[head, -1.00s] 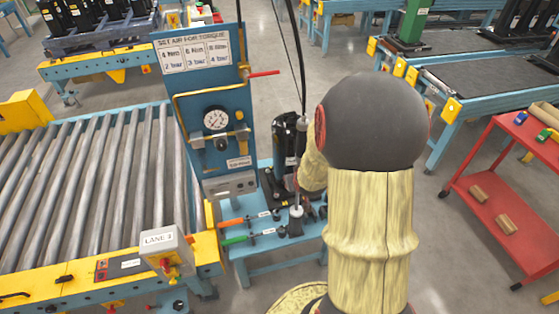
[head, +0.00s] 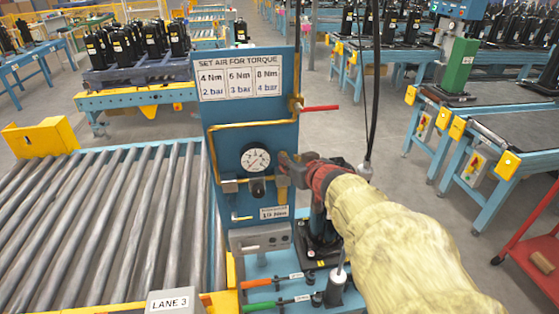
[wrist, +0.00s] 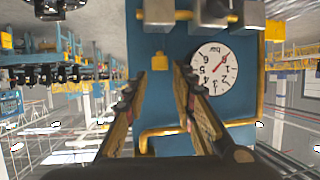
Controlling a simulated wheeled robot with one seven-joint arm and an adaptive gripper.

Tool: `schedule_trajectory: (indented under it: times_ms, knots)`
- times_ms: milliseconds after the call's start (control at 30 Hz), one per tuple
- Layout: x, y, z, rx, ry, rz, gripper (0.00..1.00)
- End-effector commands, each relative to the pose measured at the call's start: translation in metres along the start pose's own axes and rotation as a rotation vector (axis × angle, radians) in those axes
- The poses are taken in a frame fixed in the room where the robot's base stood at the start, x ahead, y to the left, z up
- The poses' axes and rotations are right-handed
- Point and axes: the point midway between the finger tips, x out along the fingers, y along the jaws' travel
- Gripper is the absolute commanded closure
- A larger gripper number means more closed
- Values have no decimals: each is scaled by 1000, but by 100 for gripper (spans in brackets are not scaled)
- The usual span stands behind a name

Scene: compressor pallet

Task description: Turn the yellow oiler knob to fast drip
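The yellow oiler knob (wrist: 160,61) shows in the wrist view as a small yellow piece just above the gap between my fingertips, beside a silver block (wrist: 153,10) on the blue panel. My gripper (wrist: 162,75) is open and empty, one finger on each side, with the knob beyond the tips. In the head view my gripper (head: 286,168) is at the panel, just right of the dial gauge (head: 255,159). There the fingers and wrist hide the knob, and I cannot tell whether they touch anything.
The blue panel (head: 222,120) carries a torque sign (head: 239,78), brass piping and a red lever (head: 320,108) above my gripper. A cable (head: 374,90) hangs close to my wrist. A roller conveyor (head: 90,230) lies to the left.

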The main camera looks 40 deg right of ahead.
Motion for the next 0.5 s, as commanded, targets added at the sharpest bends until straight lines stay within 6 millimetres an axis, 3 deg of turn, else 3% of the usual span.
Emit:
schedule_trajectory:
  times_ms: [200,500]
  knots:
    - [36,-1,5,0,-2,-2,74]
    - [54,0,2,0,-1,0,74]
